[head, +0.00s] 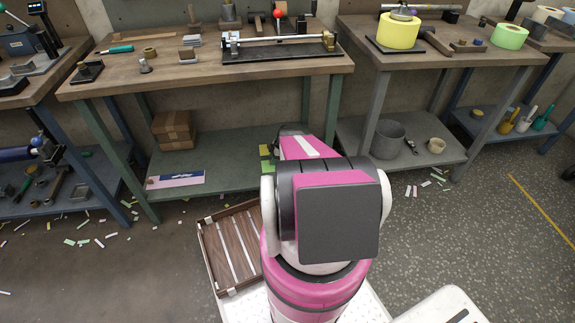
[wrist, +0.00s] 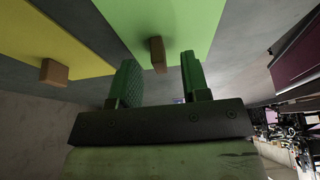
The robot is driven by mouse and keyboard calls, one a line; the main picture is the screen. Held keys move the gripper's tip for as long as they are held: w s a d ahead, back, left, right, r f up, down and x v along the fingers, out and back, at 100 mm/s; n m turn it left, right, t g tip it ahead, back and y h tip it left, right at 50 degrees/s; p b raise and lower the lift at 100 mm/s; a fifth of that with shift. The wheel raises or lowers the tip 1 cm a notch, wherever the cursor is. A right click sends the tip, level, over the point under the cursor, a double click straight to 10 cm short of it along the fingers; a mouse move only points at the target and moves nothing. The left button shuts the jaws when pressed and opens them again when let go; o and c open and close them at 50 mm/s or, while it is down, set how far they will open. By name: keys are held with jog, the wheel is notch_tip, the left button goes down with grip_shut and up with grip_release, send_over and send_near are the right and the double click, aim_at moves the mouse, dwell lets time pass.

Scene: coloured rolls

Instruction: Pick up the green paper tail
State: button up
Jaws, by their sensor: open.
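A green paper strip (wrist: 175,22) fills the upper middle of the wrist view. A small brown block (wrist: 158,54) sits at its lower end. My gripper (wrist: 160,78) is open, its two green-padded fingers apart on either side below that block. No contact between fingers and paper shows, and how far off the paper is I cannot tell. In the head view a light green roll (head: 509,36) stands on the right bench. My gripper is hidden behind my arm there. Whether the strip belongs to that roll I cannot tell.
A yellow strip (wrist: 50,40) with its own brown block (wrist: 54,72) lies left of the green one. In the head view a large yellow roll (head: 400,31) stands on the right bench (head: 460,55). Paper scraps litter the floor.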

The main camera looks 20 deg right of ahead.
jog(key=shift+x, duration=0.75)
grip_shut()
